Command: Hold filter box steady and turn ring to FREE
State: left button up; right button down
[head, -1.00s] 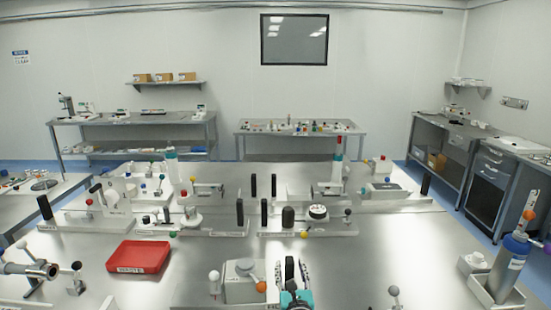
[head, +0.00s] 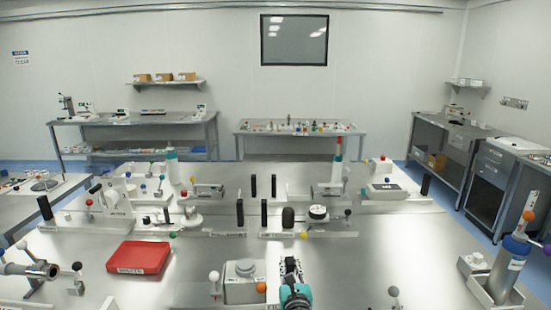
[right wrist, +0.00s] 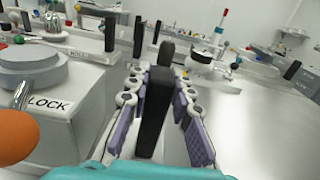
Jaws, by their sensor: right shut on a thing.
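The filter box (head: 245,291) is a pale box near the front of the bench, with a round grey ring (head: 245,267) on top. It also shows at the left of the right wrist view, with the grey ring (right wrist: 30,72), a LOCK label (right wrist: 48,104) and a metal lever ending in an orange ball (right wrist: 15,137). My right gripper (head: 290,268) is just right of the box. Its purple-padded fingers (right wrist: 160,95) are shut around an upright black handle (right wrist: 154,108) beside the box. My left gripper is not in view.
A red tray (head: 138,257) lies to the left on the bench. A white ball-topped lever (head: 214,277) stands left of the box. A blue cylinder in a holder (head: 503,270) stands at far right. Several fixtures line the back. The bench right of my gripper is mostly clear.

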pick_arm(q)
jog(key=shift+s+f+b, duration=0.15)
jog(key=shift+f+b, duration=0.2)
jog(key=shift+b, duration=0.1)
dwell(1.1)
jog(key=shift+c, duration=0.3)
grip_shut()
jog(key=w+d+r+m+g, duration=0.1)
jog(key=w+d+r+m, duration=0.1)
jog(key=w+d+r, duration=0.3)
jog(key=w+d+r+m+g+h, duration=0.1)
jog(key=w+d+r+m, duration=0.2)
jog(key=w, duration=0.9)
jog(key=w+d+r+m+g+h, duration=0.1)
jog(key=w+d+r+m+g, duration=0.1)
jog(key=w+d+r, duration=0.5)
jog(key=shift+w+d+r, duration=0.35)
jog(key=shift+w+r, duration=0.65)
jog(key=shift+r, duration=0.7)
